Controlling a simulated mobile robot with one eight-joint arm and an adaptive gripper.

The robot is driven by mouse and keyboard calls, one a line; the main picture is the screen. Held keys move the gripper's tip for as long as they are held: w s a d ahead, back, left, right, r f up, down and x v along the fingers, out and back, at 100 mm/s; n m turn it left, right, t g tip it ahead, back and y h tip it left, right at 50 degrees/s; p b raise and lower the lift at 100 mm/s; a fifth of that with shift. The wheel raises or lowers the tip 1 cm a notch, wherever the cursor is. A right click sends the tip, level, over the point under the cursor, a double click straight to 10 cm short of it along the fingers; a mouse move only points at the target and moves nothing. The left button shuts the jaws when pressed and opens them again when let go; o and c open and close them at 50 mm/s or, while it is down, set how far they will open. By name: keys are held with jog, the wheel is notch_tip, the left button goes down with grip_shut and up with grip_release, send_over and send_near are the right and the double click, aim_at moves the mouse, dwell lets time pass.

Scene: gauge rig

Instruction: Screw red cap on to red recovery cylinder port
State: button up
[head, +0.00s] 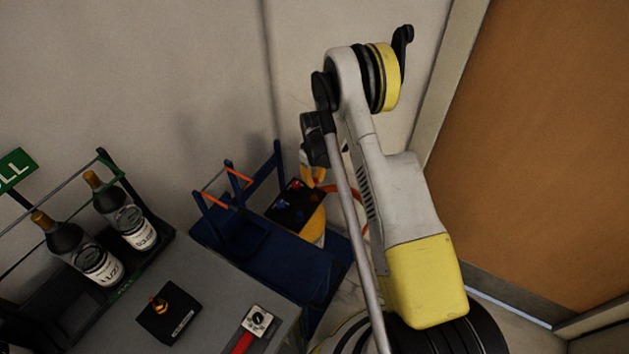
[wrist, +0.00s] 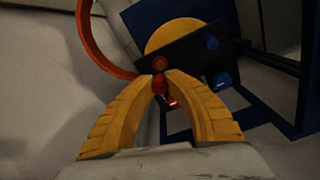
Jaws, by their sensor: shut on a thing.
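In the wrist view my gripper (wrist: 161,78) has its two yellow fingers closed at the tips around a small red piece, which looks like the red cap (wrist: 160,87). Just beyond the tips is a round red fitting (wrist: 159,63) on the black panel (wrist: 185,58), apparently the red port. I cannot tell whether the cap touches it or is threaded on. A yellow cylinder (wrist: 174,35) shows behind the panel. In the head view my gripper (head: 312,176) is above the right side of the panel (head: 289,217), partly hidden by my arm.
Two blue knobs (wrist: 210,43) sit on the panel's right. A red-orange hose (wrist: 88,42) curves on the left in the wrist view. Two bottles (head: 130,222) stand in a rack at left. A wall is close behind.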

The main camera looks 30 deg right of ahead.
jog(key=shift+f+b, duration=0.1)
jog(key=shift+b, duration=0.2)
notch_tip(320, 180, down, 3)
jog(key=shift+b, duration=1.05)
jog(key=shift+f, duration=1.05)
jog(key=shift+f, duration=0.2)
jog(key=shift+f, duration=0.8)
jog(key=shift+f, duration=0.3)
jog(key=m, duration=0.5)
